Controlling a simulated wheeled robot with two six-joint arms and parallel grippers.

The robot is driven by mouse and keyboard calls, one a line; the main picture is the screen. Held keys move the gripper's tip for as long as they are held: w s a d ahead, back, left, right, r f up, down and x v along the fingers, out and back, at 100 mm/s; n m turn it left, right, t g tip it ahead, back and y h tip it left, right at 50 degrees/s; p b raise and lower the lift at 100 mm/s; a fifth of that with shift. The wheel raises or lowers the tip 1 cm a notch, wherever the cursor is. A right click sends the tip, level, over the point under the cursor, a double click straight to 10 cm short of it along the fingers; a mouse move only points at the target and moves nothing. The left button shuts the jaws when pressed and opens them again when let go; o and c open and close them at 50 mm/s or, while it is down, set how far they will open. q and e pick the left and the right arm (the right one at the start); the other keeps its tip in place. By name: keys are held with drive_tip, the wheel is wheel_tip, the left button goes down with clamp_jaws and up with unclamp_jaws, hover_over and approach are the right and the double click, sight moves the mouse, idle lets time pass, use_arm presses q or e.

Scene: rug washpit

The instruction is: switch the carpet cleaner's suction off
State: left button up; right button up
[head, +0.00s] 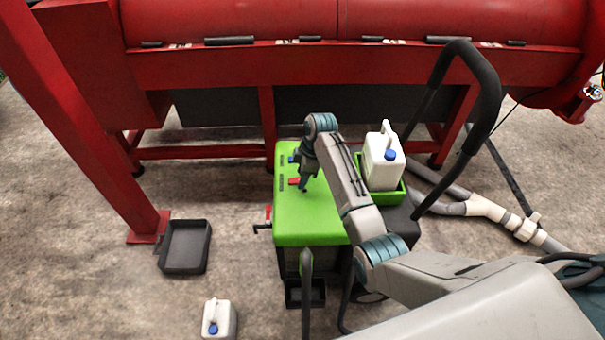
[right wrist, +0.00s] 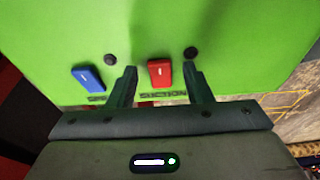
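The green carpet cleaner (head: 310,225) stands on the floor in front of the red machine. On its top are a blue switch (head: 292,160) and a red switch (head: 293,181). In the right wrist view, the red switch (right wrist: 160,73) lies between the fingertips of my right gripper (right wrist: 163,75), with a gap on both sides. An upside-down label beside it seems to read "suction". The blue switch (right wrist: 88,78) is left of the fingers. My right gripper (head: 304,186) is open and empty over the panel; its exact height is unclear. My left gripper is out of view.
A white jug with a blue cap (head: 384,165) sits in a green holder on the cleaner. A black handle (head: 470,85) rises at right. Grey hoses (head: 490,208), a black tray (head: 185,247) and another white jug (head: 218,320) are on the floor.

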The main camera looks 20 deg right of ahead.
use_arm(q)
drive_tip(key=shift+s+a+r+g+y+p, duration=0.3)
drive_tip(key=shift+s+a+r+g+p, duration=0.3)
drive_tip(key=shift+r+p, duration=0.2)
use_arm(e)
drive_tip(key=v, duration=1)
drive_tip(key=shift+r, duration=0.4)
drive_tip(key=shift+d, duration=0.15)
